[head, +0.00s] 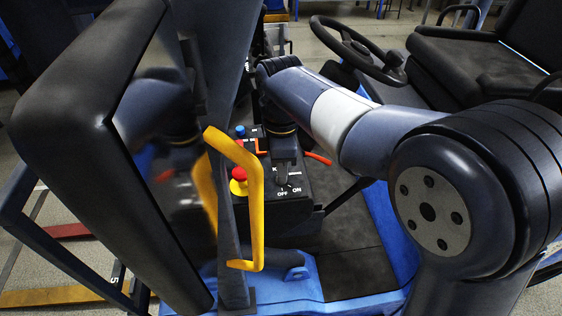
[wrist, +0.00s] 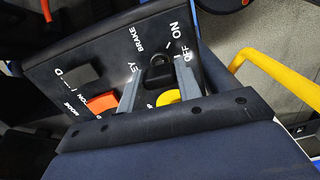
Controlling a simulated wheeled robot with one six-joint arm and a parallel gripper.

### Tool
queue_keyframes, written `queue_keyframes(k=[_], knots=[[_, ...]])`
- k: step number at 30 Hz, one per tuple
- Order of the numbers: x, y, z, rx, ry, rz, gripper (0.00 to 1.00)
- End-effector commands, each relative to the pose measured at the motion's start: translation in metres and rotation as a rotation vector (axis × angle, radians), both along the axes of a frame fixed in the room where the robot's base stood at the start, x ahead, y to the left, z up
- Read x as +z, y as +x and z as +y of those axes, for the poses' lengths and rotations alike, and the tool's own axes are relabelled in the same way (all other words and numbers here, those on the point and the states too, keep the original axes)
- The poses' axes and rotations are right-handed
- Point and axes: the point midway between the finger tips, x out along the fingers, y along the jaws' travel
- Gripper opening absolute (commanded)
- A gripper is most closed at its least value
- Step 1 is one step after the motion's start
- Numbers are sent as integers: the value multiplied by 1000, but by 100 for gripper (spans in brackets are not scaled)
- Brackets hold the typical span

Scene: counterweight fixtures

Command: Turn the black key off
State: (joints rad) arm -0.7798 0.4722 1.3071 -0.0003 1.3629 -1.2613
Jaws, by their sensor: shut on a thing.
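The black key (wrist: 157,76) sits in the dark control panel, beside the white OFF and ON marks, in the wrist view. My gripper (wrist: 159,66) has one finger on each side of the key and is shut on it. In the head view my gripper (head: 285,178) reaches down to the panel (head: 308,207) just above the OFF and ON marks. There the fingers largely hide the key. I cannot tell for sure which mark the key points to.
A red stop button (head: 239,173) on a yellow base stands left of my gripper, close to a yellow handrail (head: 256,205) and a dark post. A blue button (head: 240,131) is behind. An orange switch (wrist: 101,103) and a dark switch (wrist: 82,75) share the panel.

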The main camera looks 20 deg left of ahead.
Motion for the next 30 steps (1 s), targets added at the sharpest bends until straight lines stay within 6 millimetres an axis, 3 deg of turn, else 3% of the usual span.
queue_keyframes(k=[18, 19, 27, 30], knots=[[0, 0, 1, 50, 1, 0, 10], [0, 0, 1, 50, 1, 0, 34], [0, 0, 0, 49, 1, 0, 55], [0, 0, 0, 49, 1, 0, 55]])
